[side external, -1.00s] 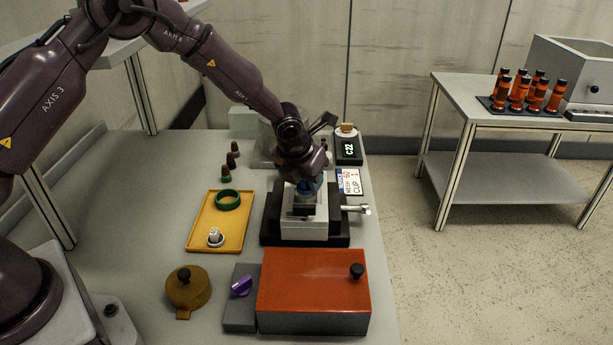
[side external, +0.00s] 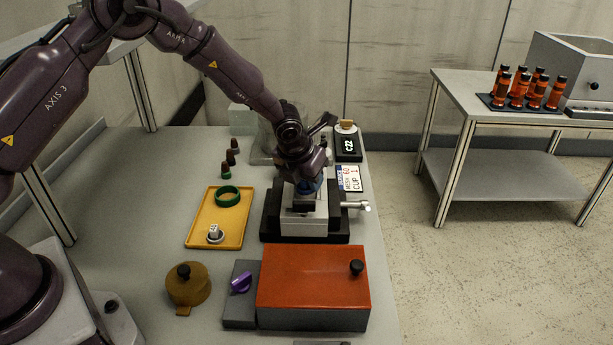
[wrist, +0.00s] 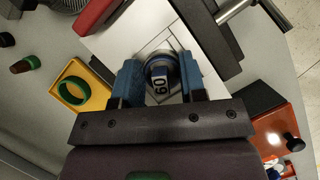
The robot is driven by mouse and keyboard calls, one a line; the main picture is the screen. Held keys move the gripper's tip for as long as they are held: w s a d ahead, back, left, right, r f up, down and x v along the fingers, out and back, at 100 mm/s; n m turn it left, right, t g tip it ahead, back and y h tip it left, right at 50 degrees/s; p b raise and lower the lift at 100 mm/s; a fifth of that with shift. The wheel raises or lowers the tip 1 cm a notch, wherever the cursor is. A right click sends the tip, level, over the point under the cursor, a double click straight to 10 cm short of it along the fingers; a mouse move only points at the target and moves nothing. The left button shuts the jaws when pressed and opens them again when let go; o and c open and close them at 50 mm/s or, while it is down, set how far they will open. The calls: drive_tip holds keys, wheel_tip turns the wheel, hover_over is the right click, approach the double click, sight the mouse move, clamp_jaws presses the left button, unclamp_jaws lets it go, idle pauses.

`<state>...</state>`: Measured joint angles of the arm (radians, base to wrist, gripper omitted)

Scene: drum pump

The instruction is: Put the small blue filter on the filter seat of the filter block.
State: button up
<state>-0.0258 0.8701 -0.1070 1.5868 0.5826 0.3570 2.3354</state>
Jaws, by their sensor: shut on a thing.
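The small blue filter (wrist: 161,76), marked 60, sits between the two blue-padded fingers of my gripper (wrist: 160,84) in the wrist view. My gripper is shut on it. In the side view my gripper (side external: 308,188) is directly over the pale filter block (side external: 304,226), which stands on a black base. The gripper hides most of the block's top. The filter seat is hidden under the filter and fingers, and I cannot tell whether the filter touches it.
A metal handle (side external: 356,205) sticks out right of the block. An orange-lidded box (side external: 313,280) stands in front. A yellow tray (side external: 232,232) with a green ring (side external: 228,196) lies left. A sign (side external: 350,178) and a C22 display (side external: 348,146) stand behind right.

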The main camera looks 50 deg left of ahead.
sight(302, 185)
drive_tip(key=shift+s+a+f, duration=0.1)
drive_tip(key=shift+a+f, duration=0.1)
drive_tip(key=shift+f, duration=0.7)
idle(0.4)
drive_tip(key=shift+s+f, duration=0.15)
drive_tip(key=shift+f, duration=0.4)
idle(0.8)
drive_tip(key=o, duration=1)
drive_tip(key=shift+a, duration=0.1)
drive_tip(key=shift+r, duration=0.85)
drive_tip(key=shift+c, duration=1)
drive_tip(key=shift+o, duration=1.3)
drive_tip(key=shift+s+r, duration=0.1)
drive_tip(key=shift+r, duration=0.2)
drive_tip(key=shift+o, duration=0.3)
drive_tip(key=shift+r, duration=0.3)
drive_tip(key=shift+w+d+r, duration=0.1)
drive_tip(key=shift+d+r, duration=0.05)
drive_tip(key=shift+r, duration=1.2)
drive_tip(key=shift+w+d+r, duration=0.1)
drive_tip(key=shift+d+r, duration=0.05)
drive_tip(key=shift+r, duration=1.2)
